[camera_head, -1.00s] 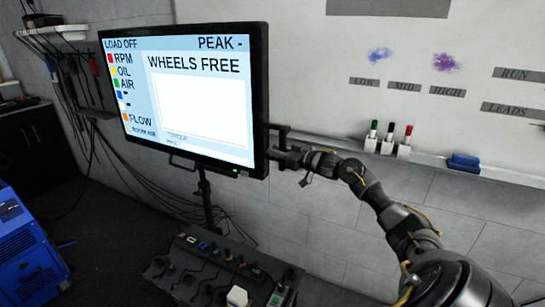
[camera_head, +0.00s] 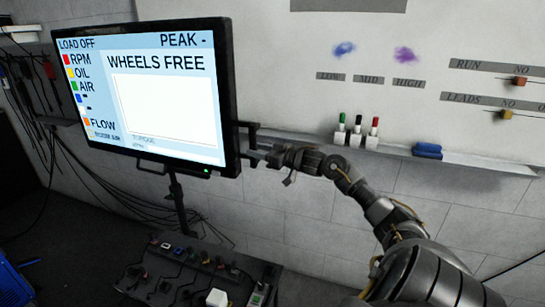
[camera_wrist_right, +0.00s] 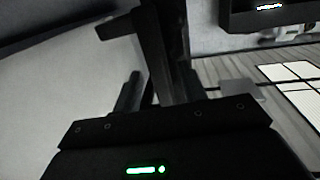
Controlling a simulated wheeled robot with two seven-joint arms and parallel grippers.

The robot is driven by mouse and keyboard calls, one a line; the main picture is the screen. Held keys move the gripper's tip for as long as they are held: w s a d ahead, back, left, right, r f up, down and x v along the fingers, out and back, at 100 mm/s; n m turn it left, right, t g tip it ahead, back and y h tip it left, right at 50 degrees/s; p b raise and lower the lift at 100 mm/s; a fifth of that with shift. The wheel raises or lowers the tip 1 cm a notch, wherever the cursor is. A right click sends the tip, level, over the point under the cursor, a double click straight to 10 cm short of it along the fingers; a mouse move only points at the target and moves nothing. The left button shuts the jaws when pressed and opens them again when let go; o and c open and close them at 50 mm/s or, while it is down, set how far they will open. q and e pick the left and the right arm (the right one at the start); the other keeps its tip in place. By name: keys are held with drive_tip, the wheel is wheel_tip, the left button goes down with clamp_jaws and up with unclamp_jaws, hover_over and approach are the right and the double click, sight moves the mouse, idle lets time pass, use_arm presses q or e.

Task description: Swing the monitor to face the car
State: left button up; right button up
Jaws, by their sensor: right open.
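The monitor (camera_head: 150,95) is on a dark stand in the left half of the head view. Its lit screen reads "WHEELS FREE" and is turned toward my camera. A dark handle (camera_head: 249,134) stands out from its right edge. My right gripper (camera_head: 262,157) is open at this handle, just right of the monitor's lower right corner. In the right wrist view, a dark upright bar (camera_wrist_right: 170,50) rises between the fingers of the gripper (camera_wrist_right: 160,88). I cannot tell whether they touch it. The car and my left gripper are not in view.
Cables hang on the wall at left. A whiteboard ledge (camera_head: 470,160) behind my right arm holds several markers and a blue eraser (camera_head: 427,150).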

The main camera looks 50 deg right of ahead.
drive_tip(key=b+v, duration=0.1)
drive_tip(key=v, duration=0.6)
idle(0.6)
